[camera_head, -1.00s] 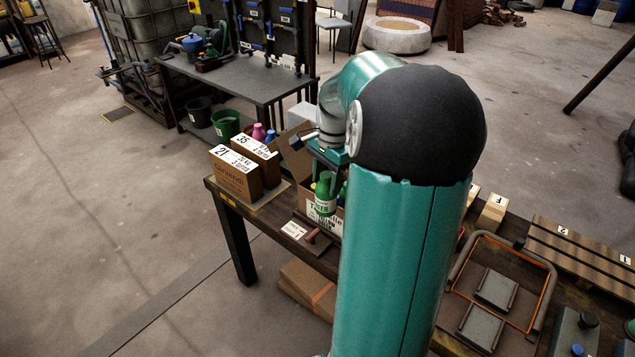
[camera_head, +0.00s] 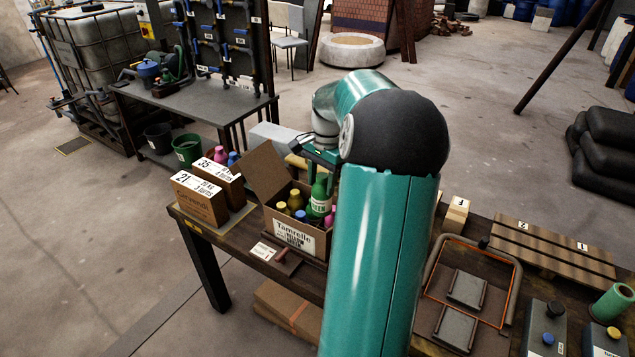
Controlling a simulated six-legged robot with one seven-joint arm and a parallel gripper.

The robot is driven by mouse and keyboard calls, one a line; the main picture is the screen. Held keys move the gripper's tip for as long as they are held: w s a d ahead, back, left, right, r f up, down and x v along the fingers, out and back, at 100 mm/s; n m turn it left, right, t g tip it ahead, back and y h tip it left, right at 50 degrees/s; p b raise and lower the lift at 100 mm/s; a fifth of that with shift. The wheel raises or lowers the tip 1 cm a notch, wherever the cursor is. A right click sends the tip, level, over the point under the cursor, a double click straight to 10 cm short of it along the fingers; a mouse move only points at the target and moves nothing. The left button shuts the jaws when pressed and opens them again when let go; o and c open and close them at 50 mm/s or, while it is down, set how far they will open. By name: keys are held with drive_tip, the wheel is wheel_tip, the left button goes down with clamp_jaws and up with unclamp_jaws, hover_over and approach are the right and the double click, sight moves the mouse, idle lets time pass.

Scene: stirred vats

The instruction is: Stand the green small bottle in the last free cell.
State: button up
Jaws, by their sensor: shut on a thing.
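The green small bottle (camera_head: 319,197) hangs upright from my gripper (camera_head: 322,168), which is shut on its top. The bottle is over the right part of an open cardboard box (camera_head: 287,236) on the dark bench. Yellow-capped bottles (camera_head: 295,195) and a pink one (camera_head: 329,217) stand in this box. The bottle's lower end overlaps the box contents in the picture, so I cannot tell whether it is inside a cell or above it. The free cell is hidden from me. My arm covers the box's right edge.
Two labelled boxes, 21 (camera_head: 198,203) and 35 (camera_head: 222,178), stand left of the open box. Its raised flap (camera_head: 265,173) rises at the back left. A small card (camera_head: 263,251) lies in front. A wire-handled tray (camera_head: 489,334) and planks (camera_head: 552,247) lie to the right.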

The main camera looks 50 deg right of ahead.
sight(321, 204)
drive_tip(key=shift+f, duration=0.15)
drive_tip(key=shift+a+f, duration=0.1)
drive_tip(key=shift+f, duration=0.6)
drive_tip(key=shift+f, duration=0.15)
idle(0.3)
drive_tip(key=shift+f, duration=1.25)
drive_tip(key=shift+f, duration=0.1)
drive_tip(key=shift+f, duration=0.8)
drive_tip(key=shift+f, duration=0.2)
drive_tip(key=shift+f, duration=0.7)
